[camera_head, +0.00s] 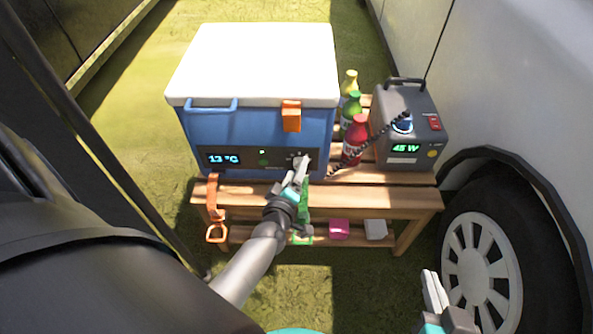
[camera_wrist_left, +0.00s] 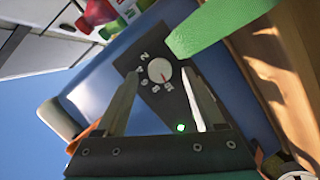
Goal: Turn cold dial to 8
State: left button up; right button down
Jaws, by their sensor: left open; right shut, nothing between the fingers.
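My left gripper (camera_head: 302,163) is open in front of the panel, hiding the dial in the head view. In the left wrist view its fingers (camera_wrist_left: 161,80) lie either side of the dial, apparently apart from it. The cooler display (camera_head: 223,159) reads 13 °C. My right gripper (camera_head: 434,290) is shut and empty, lower right.
The cooler stands on a wooden bench (camera_head: 375,198). Bottles (camera_head: 355,135) and a grey power box (camera_head: 408,125) reading 45 W stand right of it. An orange strap (camera_head: 213,200) hangs at left. Pink (camera_head: 339,229) and white (camera_head: 375,229) blocks lie below. A vehicle wheel (camera_head: 482,270) is at right.

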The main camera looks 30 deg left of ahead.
pick_arm(q)
jog(key=shift+w+a+f, duration=0.1)
jog(key=shift+w+a, duration=0.1)
jog(key=shift+w, duration=0.25)
grip_shut()
dwell(0.6)
